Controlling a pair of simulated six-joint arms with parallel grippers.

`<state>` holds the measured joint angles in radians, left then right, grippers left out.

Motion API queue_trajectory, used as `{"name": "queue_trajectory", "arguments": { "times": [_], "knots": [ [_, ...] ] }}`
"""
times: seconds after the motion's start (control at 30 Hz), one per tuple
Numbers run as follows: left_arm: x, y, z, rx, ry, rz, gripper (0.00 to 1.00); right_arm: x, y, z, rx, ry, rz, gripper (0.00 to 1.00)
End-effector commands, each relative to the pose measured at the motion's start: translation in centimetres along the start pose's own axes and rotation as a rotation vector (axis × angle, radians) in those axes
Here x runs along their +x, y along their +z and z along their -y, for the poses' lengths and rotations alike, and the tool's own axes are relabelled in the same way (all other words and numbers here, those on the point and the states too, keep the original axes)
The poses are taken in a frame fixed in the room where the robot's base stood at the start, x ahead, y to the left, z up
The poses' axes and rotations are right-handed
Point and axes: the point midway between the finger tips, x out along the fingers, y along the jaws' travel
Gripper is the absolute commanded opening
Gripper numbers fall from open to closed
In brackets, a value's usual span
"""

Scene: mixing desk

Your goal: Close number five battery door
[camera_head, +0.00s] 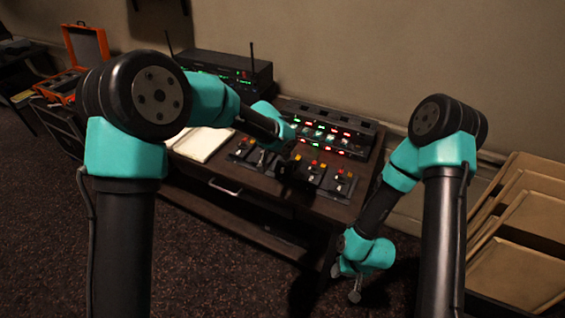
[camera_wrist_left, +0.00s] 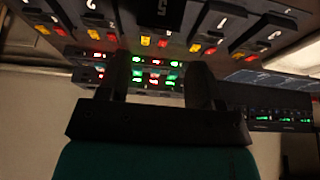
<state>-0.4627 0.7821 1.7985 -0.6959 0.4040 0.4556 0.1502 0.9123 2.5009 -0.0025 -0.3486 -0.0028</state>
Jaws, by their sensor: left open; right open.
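The black battery door marked 5 (camera_wrist_left: 152,10) shows at the top edge of the left wrist view, partly cut off. It looks larger and nearer than the neighbouring units, so it appears to stand out; its hinge angle cannot be told. My left gripper (camera_wrist_left: 160,78) is open, with its two dark fingers apart and nothing between them. In the head view the left arm reaches over the row of black units on the desk, and its fingers blend into the dark desk. My right gripper (camera_head: 346,283) is open and empty, low in front of the desk's right end.
A lit rack with red and green displays (camera_head: 335,130) stands behind the units. An open notebook (camera_head: 203,143) lies to their left. A black receiver with antennas (camera_head: 235,68) is at the back left. An orange case (camera_head: 88,45) stands far left, and cardboard folders (camera_head: 520,270) stand right.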

Motion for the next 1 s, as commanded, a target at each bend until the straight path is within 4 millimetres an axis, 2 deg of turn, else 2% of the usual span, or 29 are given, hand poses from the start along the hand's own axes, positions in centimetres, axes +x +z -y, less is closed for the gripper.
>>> {"name": "queue_trajectory", "arguments": {
  "times": [0.03,0.3,0.5,0.87,1.0],
  "knots": [
    [1.1,0.1,0.0,0.001,0.0,0.004,0.6,0.0,0.0,0.0,0.0,0.0,0.0,0.48],
    [5.5,0.1,0.0,0.0,0.001,0.003,0.6,0.0,0.0,0.0,0.0,0.0,0.0,0.48],
    [7.7,0.1,0.0,0.001,0.001,0.002,0.6,0.0,0.0,0.0,0.0,0.0,0.0,0.48],
    [8.2,0.0,0.0,0.001,0.001,0.0,0.6,0.0,0.0,0.0,0.0,0.0,0.0,0.48],
    [8.2,0.0,0.0,0.001,0.001,0.0,0.48,0.0,0.0,0.0,0.0,0.0,0.0,0.48]
  ]
}}
